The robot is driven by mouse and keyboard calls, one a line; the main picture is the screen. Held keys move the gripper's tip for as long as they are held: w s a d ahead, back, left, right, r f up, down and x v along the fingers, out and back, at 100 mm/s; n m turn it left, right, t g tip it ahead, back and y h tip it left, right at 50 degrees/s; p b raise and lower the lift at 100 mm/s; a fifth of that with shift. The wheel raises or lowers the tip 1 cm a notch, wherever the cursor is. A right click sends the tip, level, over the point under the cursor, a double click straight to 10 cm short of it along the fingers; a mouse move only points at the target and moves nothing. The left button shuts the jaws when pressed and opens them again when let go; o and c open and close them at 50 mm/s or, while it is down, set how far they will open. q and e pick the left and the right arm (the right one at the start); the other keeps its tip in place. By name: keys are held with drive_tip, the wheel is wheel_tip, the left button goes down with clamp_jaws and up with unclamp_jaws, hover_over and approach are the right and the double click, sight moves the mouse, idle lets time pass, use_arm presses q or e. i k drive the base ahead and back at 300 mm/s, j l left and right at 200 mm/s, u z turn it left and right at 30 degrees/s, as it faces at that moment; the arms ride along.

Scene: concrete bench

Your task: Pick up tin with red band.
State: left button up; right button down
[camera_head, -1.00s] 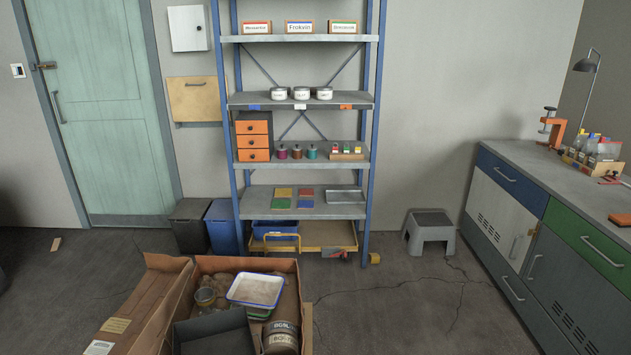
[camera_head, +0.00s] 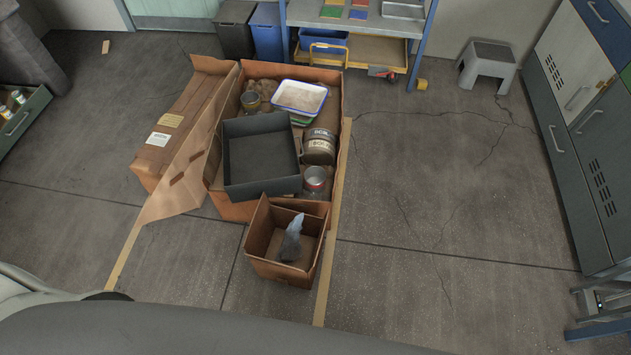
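A small open-topped metal tin (camera_head: 315,178) stands at the front right inside a large cardboard box (camera_head: 237,212). It seems to carry a reddish band, but it is too small to be sure. A larger dark tin (camera_head: 319,147) with a pale lettered label is just behind it. A dark grey open bin (camera_head: 260,158) is to its left, and a smaller cardboard box (camera_head: 277,270) is in front of it. Neither of my grippers can be made out in the head view.
A small grey-white object (camera_head: 292,240) lies in the small box. A shelf rack (camera_head: 350,25) stands behind, cabinets (camera_head: 575,130) at right. Floor (camera_head: 430,190) between is clear.

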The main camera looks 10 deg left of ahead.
sight(314, 176)
drive_tip(key=u, duration=0.55)
drive_tip(key=i+l+u, duration=0.15)
drive_tip(key=l+u, duration=0.25)
drive_tip(key=i+l+u, duration=0.1)
drive_tip(key=l+u, duration=0.2)
drive_tip(key=u, duration=0.15)
drive_tip(key=l+u, duration=0.85)
drive_tip(key=k+j, duration=0.05)
